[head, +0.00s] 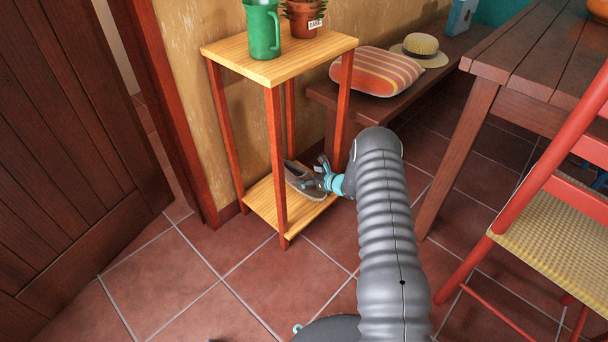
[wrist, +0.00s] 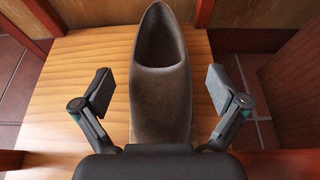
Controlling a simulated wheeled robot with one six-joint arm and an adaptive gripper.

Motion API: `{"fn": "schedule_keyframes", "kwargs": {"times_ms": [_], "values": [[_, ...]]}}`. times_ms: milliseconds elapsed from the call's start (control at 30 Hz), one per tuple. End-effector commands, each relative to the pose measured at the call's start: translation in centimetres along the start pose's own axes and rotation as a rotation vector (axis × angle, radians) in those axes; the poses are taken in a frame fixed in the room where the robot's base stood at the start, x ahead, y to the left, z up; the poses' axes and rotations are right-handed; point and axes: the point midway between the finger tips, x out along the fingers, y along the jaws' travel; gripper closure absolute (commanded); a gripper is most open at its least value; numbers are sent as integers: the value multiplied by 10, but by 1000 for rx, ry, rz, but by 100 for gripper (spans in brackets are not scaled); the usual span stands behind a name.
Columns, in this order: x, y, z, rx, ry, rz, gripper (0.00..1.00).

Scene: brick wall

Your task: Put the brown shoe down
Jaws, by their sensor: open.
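The brown shoe (wrist: 162,85) rests on the lower wooden shelf (wrist: 62,95) of a small stand, its opening at the far end in the wrist view. In the head view the shoe (head: 304,184) is partly hidden by my gripper (head: 318,175). My gripper is open in the wrist view (wrist: 160,90), with one finger on each side of the shoe and a visible gap on both sides. The near end of the shoe is hidden behind the gripper's body.
The stand's top (head: 290,60) holds a green mug (head: 262,32) and a potted plant (head: 304,18). Its red legs surround the lower shelf. A bench (head: 420,82) with a striped cushion (head: 376,72) and straw hat (head: 420,48) stands behind. A table (head: 535,60) and chair (head: 560,215) are right.

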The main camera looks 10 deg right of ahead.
Motion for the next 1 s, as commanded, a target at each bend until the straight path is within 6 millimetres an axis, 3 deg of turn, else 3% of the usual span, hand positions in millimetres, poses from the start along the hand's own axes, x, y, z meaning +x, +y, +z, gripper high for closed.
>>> {"fn": "schedule_keyframes", "kwargs": {"times_ms": [200, 433, 600, 1000], "values": [[-47, -1, 1, 2, 0, -3, 3], [-82, 0, 0, 1, 0, -1, 3], [-92, 0, 0, -1, 0, 0, 3], [-94, 1, 3, -8, 0, 5, 3]]}}
